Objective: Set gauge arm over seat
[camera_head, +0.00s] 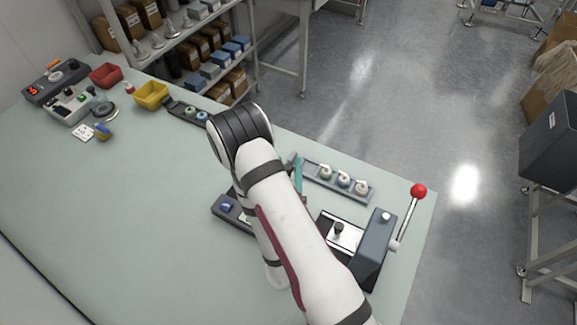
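My white arm reaches up from the bottom of the head view, and its wrist hides the middle of the work area. My gripper is hidden behind the arm. A dark fixture (226,208) with a blue part (227,207) shows at the left of my arm, mostly covered by it. A narrow teal strip (298,175) stands just right of my wrist; I cannot tell what it belongs to. A press-like device (374,245) with a red-knobbed lever (419,191) sits at the right. I cannot make out the gauge arm or the seat for certain.
A grey tray (313,173) with several pale round-topped parts lies near the back right edge of the green table (120,210). A yellow bin (151,95), a red bin (106,76) and another tray (181,109) stand at the back left. The table's left middle is clear.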

